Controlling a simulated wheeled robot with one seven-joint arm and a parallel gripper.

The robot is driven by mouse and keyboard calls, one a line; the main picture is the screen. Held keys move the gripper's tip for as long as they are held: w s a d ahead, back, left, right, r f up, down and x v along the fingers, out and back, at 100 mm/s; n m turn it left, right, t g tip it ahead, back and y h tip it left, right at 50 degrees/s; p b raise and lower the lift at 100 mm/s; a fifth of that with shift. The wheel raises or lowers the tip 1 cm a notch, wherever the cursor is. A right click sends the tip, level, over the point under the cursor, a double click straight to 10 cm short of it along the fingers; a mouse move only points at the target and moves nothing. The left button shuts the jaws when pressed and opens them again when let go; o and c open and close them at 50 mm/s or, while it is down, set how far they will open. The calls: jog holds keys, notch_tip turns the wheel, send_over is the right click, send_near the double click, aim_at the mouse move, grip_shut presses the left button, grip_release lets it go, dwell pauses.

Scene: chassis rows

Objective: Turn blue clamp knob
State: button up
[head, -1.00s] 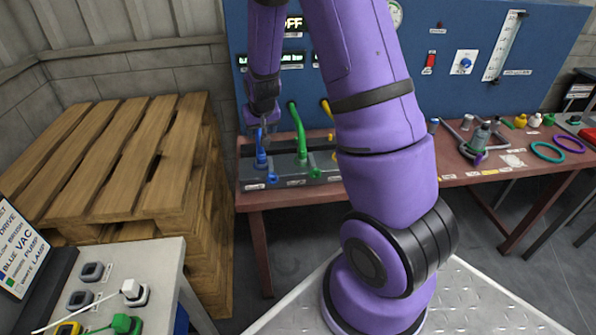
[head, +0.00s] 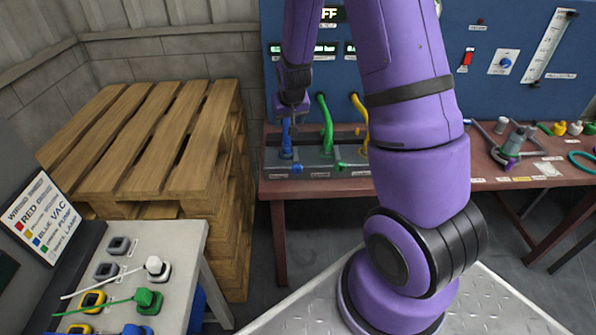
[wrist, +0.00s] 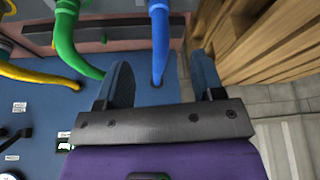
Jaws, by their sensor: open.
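The blue clamp knob (head: 296,169) is a small blue piece low on the front of the grey hose block (head: 325,174), below the blue hose (head: 286,142). My gripper (head: 291,117) is above the left end of the block, at the upper part of the blue hose. In the wrist view my gripper (wrist: 163,72) has its two fingers spread, with the blue hose (wrist: 159,40) showing between and beyond them. I cannot tell whether a finger touches the hose. The knob cannot be made out in the wrist view.
A green hose (head: 326,125) and a yellow hose (head: 361,120) rise close to the right of the blue one. The blue panel (head: 400,130) stands behind. Stacked wooden pallets (head: 150,140) are left of the red-brown bench (head: 290,188). A plug table (head: 185,245) is at lower left.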

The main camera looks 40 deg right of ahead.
jog(key=shift+c, duration=0.8)
jog(key=n+g+y, duration=0.2)
jog(key=n+g, duration=0.2)
jog(key=n, duration=1.2)
send_over(297, 163)
notch_tip(297, 163, down, 4)
notch_tip(297, 163, down, 10)
jog(key=shift+a+f, duration=0.1)
jog(key=shift+f, duration=0.05)
jog(key=c, duration=0.9)
jog(key=shift+s, duration=0.1)
